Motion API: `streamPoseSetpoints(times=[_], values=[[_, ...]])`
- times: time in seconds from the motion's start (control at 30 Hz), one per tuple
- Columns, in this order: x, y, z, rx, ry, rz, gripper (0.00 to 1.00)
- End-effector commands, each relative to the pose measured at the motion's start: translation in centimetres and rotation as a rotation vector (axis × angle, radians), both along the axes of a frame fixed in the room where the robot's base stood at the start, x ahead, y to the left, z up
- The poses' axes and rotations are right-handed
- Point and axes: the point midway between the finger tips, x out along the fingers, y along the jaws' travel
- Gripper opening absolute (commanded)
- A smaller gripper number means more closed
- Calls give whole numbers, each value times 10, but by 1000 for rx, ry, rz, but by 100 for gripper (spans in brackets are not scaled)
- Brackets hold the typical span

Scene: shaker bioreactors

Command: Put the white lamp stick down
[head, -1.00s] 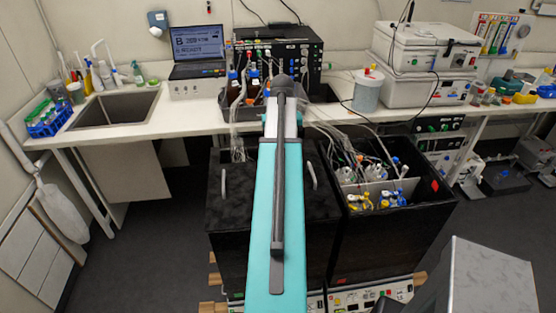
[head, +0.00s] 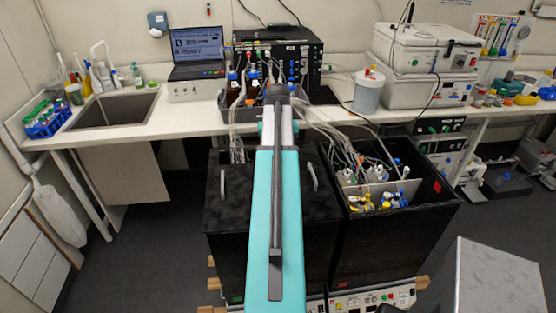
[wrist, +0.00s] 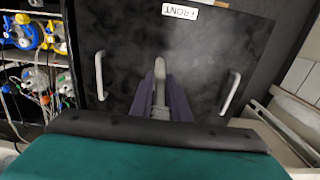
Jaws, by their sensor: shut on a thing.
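In the wrist view my gripper (wrist: 160,98) has two dark purple fingers closed on a pale grey-white stick (wrist: 160,70), which I take to be the white lamp stick. Its rounded end shows between and just past the fingertips; the rest is hidden. Behind it is the black lid (wrist: 200,65) of a box, with a white "FRONT" label and two pale handles. I cannot tell whether the stick touches the lid. In the head view my teal arm hides the gripper and the stick. The same closed black box (head: 235,195) shows there.
An open black box (head: 440,205) with tubes, bottles and blue and yellow caps stands right of the closed one. Behind, the white bench (head: 195,118) carries a laptop (head: 198,52), a bottle tray and a white jar (head: 369,92). A sink (head: 115,107) is at left.

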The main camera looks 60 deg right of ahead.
Motion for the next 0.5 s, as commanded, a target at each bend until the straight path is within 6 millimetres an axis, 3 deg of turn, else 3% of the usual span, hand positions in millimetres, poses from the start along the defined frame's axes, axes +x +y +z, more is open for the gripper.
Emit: streamPoseSetpoints(times=[0.07, 0.1, 0.2, 0.5], values=[[0, 0, -2, 0, 0, 0, 0], [0, 0, -3, 0, 0, 0, 17], [0, 0, -2, 0, 0, 0, 34], [0, 0, -2, 0, 0, 0, 34]])
